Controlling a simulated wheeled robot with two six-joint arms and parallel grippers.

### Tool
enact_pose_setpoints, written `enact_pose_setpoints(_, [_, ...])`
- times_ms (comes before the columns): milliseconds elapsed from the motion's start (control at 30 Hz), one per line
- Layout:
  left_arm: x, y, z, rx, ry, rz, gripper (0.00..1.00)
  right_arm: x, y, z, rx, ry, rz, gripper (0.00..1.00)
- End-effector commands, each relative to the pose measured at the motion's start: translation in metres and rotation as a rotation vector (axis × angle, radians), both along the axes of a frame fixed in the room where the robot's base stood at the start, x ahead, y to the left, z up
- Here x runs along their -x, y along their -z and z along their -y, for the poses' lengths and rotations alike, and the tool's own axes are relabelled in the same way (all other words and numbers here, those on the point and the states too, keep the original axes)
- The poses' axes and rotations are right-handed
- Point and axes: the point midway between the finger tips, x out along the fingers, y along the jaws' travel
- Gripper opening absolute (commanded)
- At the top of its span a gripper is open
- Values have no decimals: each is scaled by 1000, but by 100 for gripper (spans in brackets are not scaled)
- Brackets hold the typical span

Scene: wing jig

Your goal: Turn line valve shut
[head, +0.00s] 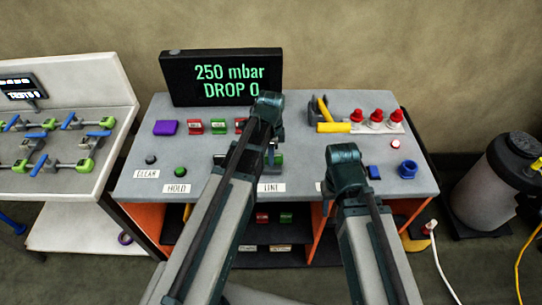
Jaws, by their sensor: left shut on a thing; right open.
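The grey bench (150,187) carries a black display (222,78) reading "250 mbar DROP 0". A white LINE label (271,187) sits near its front edge. The line valve is just behind that label, with some green (278,159) showing. My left gripper (270,155) points down there and is shut on the valve's handle, as far as I can see; my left arm hides much of the valve. My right gripper (330,186) is open, low over the bench to the right of the LINE label; its fingers are mostly hidden by its wrist.
Red and green blocks (219,127), a purple block (166,128), a yellow-handled tool (333,127), red-topped fittings (376,117) and a blue ring (408,169) stand on the bench. HOLD (177,188) and CLEAR (146,174) labels are front left. A grey tank (500,180) stands right.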

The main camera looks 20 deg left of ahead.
Motion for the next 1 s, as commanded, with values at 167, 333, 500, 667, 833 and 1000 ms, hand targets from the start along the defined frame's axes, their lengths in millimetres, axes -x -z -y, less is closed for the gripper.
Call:
enact_pose_setpoints(167, [0,0,0,0,15,-1,0,0,0,0,0,0,0,50])
enact_pose_setpoints(333, [0,0,0,-1,17,-1,0,0,0,0,0,0,0,50])
enact_pose_setpoints(500, [0,0,0,-1,16,-1,0,0,0,0,0,0,0,50])
enact_pose_setpoints(667, [0,0,0,0,15,0,48,0,0,0,0,0,0,50])
enact_pose_setpoints(833, [0,0,0,0,15,0,49,0,0,0,0,0,0,50])
enact_pose_setpoints(1000, [0,-1,0,0,14,0,49,0,-1,0,0,0,0,50])
